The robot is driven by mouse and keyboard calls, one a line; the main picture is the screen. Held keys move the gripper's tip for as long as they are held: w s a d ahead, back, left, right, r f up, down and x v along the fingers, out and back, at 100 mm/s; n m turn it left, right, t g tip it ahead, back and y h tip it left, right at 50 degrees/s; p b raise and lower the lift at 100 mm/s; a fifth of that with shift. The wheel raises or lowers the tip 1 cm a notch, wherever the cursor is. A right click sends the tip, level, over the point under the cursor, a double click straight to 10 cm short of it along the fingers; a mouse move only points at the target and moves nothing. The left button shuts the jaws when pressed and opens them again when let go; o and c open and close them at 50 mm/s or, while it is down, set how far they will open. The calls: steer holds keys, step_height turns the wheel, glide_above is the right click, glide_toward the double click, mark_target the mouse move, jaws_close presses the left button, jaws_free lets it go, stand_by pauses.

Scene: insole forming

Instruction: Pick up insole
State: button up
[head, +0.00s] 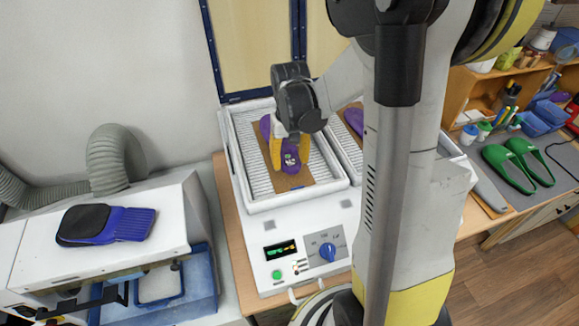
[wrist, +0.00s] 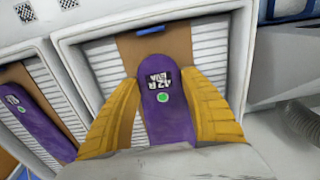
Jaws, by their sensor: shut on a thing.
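A purple insole (head: 291,160) with a dark printed label and a green dot lies over a brown sheet in the left white tray. It also shows in the wrist view (wrist: 165,115), with its lower end hidden by my wrist. My gripper (head: 289,150), with yellow fingers, is over the tray. In the wrist view its fingers (wrist: 165,105) are on both sides of the insole and shut on it. I cannot tell whether the insole is clear of the sheet. A second purple insole (wrist: 36,122) lies in the neighbouring tray, partly hidden by my arm in the head view.
The white machine (head: 262,275) has a dial and a green button on its front. A white unit with a blue and black pad (head: 107,225) and a grey hose (head: 110,160) stand at left. Green insole shapes (head: 508,165) lie on the right bench.

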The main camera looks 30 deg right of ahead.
steer(key=s+d+r, duration=0.1)
steer(key=d+r, duration=0.6)
steer(key=d, duration=0.4)
steer(key=shift+s+d+b, duration=0.3)
steer(key=shift+s+b, duration=0.05)
steer(key=shift+b, duration=0.1)
steer(key=shift+r, duration=0.1)
